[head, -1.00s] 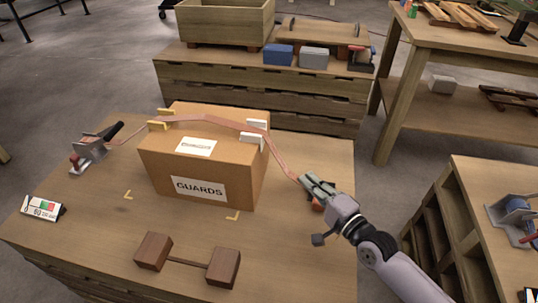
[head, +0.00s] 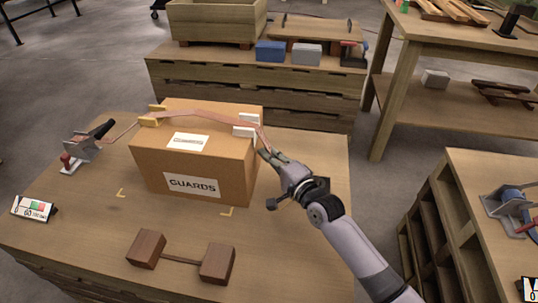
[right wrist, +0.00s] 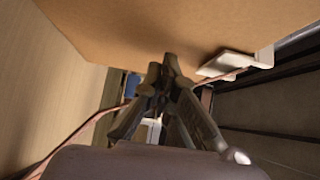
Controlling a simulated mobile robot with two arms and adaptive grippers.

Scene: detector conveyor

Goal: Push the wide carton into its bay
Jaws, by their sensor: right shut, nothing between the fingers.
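The wide carton (head: 190,162), brown and labelled GUARDS, stands upright on the wooden table, with yellow corner marks (head: 228,211) in front of its base. A reddish strap (head: 195,113) crosses its top over yellow (head: 149,122) and white (head: 245,126) edge protectors. My right gripper (head: 265,154) is shut and empty beside the carton's right face, near the strap. In the right wrist view, the shut fingertips (right wrist: 165,65) are just below the carton's face (right wrist: 130,25); I cannot tell if they touch. The strap's lower right end is hidden around my gripper. My left gripper is out of view.
A grey tensioner tool (head: 80,148) lies at the table's left, and a small gauge card (head: 33,208) lies near the left edge. Two joined brown blocks (head: 146,249) lie in front. A pallet-like bench (head: 250,85) stands behind. The right front tabletop is clear.

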